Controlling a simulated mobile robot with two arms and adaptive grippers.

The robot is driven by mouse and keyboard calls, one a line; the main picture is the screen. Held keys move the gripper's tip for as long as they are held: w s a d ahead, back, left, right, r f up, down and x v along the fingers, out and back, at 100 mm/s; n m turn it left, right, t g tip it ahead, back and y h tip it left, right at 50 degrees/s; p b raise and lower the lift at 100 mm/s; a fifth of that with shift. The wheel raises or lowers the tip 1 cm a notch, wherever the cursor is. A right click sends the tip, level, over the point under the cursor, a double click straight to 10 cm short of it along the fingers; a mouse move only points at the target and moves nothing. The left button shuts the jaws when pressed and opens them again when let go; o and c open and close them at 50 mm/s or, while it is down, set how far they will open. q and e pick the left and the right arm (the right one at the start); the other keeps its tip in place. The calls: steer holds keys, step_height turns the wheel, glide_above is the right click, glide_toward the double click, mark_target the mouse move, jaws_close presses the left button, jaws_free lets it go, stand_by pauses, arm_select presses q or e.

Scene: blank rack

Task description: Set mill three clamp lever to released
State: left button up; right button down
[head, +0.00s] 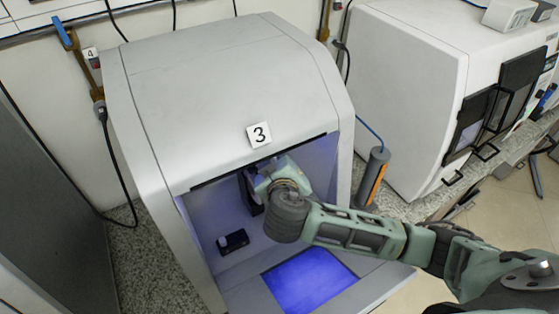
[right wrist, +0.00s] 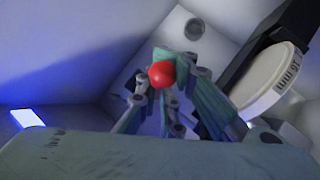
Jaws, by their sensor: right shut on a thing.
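Mill three (head: 225,90) is a grey box with an open front and a label "3" above its opening. My right arm reaches into its lit chamber from the right. In the head view my right gripper (head: 265,180) is at the chamber's back, and its fingertips are hard to make out. In the right wrist view a red ball knob (right wrist: 161,73), apparently the end of the clamp lever, sits between the fingers of my right gripper (right wrist: 165,85), which is shut on it. The lever's shaft and its set position are hidden. My left gripper is not in view.
A pale disc (right wrist: 268,80) marked "16 mm" sits in a dark holder close to the right of the fingers. A small black block (head: 233,241) is on the chamber's left side. A blue-lit panel (head: 308,283) lies at the front. Another white machine (head: 410,85) stands to the right.

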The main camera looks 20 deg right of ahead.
steer(key=shift+s+a+f, duration=0.1)
steer(key=shift+f, duration=0.15)
steer(key=c, duration=2)
jaws_free()
steer(key=shift+o, duration=0.9)
steer(key=shift+r, duration=0.15)
steer(key=v, duration=1.2)
steer(key=shift+c, duration=0.5)
